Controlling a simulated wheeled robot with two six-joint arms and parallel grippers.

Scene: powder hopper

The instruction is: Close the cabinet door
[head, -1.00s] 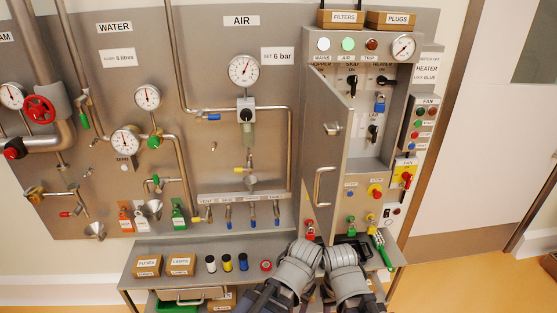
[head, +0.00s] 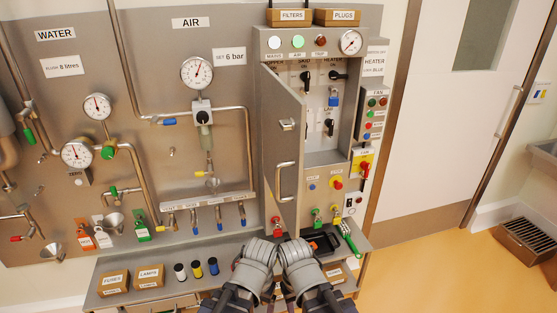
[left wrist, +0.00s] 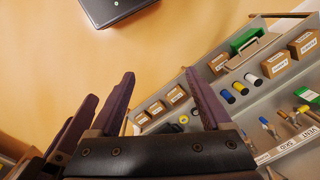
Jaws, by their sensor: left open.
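The grey cabinet door (head: 281,125) stands open in the head view, swung out at the left side of the cabinet (head: 354,90). In the head view both wrists are side by side below the door, apart from the handle, hiding the fingertips. My right gripper (head: 299,258) has its jaws unclear.
A shelf (head: 225,262) below the panel holds boxes (head: 149,276), small jars, a black tray (head: 325,245) and a green brush (head: 349,238). Padlocks hang below the cabinet. Open floor (head: 430,270) lies to the right, before a room door (head: 450,120).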

